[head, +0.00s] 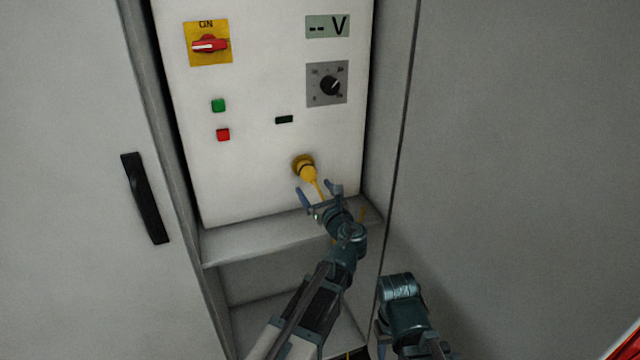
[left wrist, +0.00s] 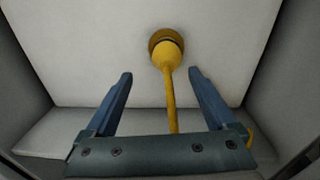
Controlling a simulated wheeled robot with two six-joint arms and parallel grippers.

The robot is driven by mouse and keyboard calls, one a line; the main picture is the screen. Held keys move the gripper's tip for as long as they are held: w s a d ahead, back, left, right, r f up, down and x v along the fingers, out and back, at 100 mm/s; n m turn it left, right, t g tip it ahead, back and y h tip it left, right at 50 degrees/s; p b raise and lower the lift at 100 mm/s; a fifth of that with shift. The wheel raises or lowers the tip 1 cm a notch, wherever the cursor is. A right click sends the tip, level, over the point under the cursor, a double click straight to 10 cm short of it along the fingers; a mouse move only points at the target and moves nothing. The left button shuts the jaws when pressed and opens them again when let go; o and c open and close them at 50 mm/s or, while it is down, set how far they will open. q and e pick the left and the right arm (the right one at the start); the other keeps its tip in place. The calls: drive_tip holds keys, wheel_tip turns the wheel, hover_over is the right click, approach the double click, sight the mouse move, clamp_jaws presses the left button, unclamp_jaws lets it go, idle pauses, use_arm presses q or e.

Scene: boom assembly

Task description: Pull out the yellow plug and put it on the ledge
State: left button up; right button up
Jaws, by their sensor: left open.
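The yellow plug (head: 306,169) sits in a round brownish-yellow socket low on the white panel. Its yellow cable hangs down from it toward my left gripper. In the left wrist view the plug (left wrist: 165,54) is ahead of the fingertips, with the cable running down between the fingers. My left gripper (head: 318,193) is open, just below and in front of the plug, and not touching it as far as I can see. It also shows in the left wrist view (left wrist: 160,75). The ledge (head: 260,238) runs below the panel. My right gripper is not visible; only part of that arm shows.
The panel holds a red rotary switch (head: 209,45), a green button (head: 218,105), a red button (head: 223,135), a black dial (head: 329,84) and a display (head: 328,26). Cabinet walls close in on both sides. A door with a black handle (head: 146,198) is at left. The ledge's left part is clear.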

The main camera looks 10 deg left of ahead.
sight(308, 172)
use_arm(q)
drive_tip(key=shift+w+d+r+m+t, duration=0.15)
drive_tip(key=shift+w+d+m+t, duration=0.2)
drive_tip(key=shift+m, duration=0.25)
drive_tip(key=shift+x, duration=4.5)
clamp_jaws()
drive_tip(key=shift+s, duration=0.1)
